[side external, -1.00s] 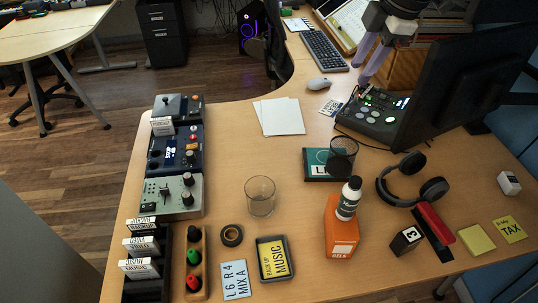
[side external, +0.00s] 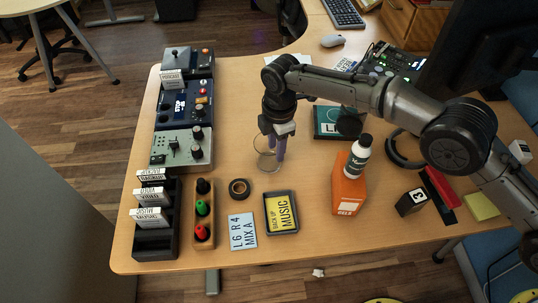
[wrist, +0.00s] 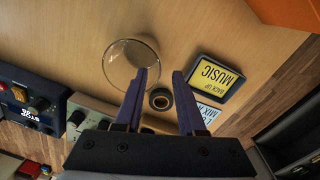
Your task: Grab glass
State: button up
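The clear glass (side external: 262,160) stands upright on the wooden desk in the side external view. My gripper (side external: 279,150) points down close to it, its purple fingers overlapping the glass's right side. In the wrist view the round glass (wrist: 120,65) lies left of centre, seen from above. There my gripper (wrist: 166,70) is open, with an empty gap between the fingers. The left fingertip overlaps the glass's right rim; the right finger is clear of it. I cannot tell whether the left finger touches the glass.
A tape roll (side external: 239,188) and a tray with a yellow MUSIC card (side external: 281,213) lie in front of the glass. Audio boxes (side external: 183,148) stand to the left.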

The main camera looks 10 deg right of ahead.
aim_at(274, 170)
jog(key=f, duration=0.8)
jog(key=shift+w+a, duration=0.15)
jog(key=shift+w, duration=0.1)
jog(key=shift+c, duration=0.3)
grip_shut()
dwell(0.9)
